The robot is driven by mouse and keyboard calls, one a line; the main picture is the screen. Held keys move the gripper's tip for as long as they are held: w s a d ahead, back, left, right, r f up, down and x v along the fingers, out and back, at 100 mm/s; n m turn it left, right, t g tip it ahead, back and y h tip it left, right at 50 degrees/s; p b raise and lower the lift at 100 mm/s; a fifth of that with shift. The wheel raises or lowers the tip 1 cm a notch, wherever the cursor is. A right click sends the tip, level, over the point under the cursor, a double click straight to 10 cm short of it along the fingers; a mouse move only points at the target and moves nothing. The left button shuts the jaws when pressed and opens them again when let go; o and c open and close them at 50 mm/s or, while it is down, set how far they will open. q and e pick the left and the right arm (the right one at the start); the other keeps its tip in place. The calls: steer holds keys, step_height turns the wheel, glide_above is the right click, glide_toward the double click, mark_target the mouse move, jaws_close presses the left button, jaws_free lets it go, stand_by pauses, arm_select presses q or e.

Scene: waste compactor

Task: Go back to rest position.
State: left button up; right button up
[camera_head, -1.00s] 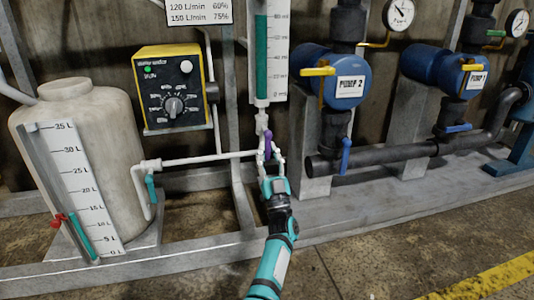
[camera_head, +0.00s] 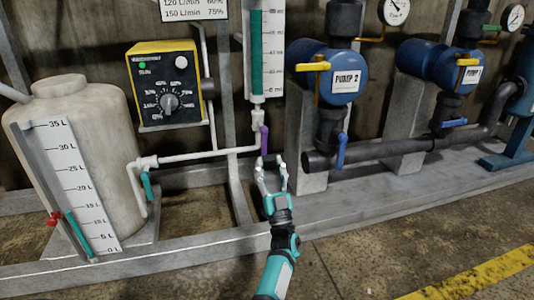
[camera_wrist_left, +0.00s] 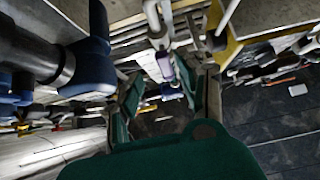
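My left gripper (camera_head: 271,178) is in the middle of the head view, in front of the white pipe. Its fingers stand apart with nothing between them. The purple valve handle (camera_head: 264,140) hangs upright below the clear gauge tube, just beyond the fingertips and apart from them. In the left wrist view the fingers (camera_wrist_left: 165,95) are spread, and the purple handle (camera_wrist_left: 166,66) shows ahead of them. My right gripper is in neither view.
A white tank (camera_head: 85,130) with a litre scale stands at left. A yellow-framed control box (camera_head: 165,85) is behind. Blue pumps (camera_head: 345,72) and dark pipes (camera_head: 380,153) stand at right. The steel frame rail (camera_head: 190,246) runs low across the front. The floor at lower right is clear.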

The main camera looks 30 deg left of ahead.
arm_select(q)
steer(key=shift+v, duration=1.1)
steer(key=shift+r, duration=0.1)
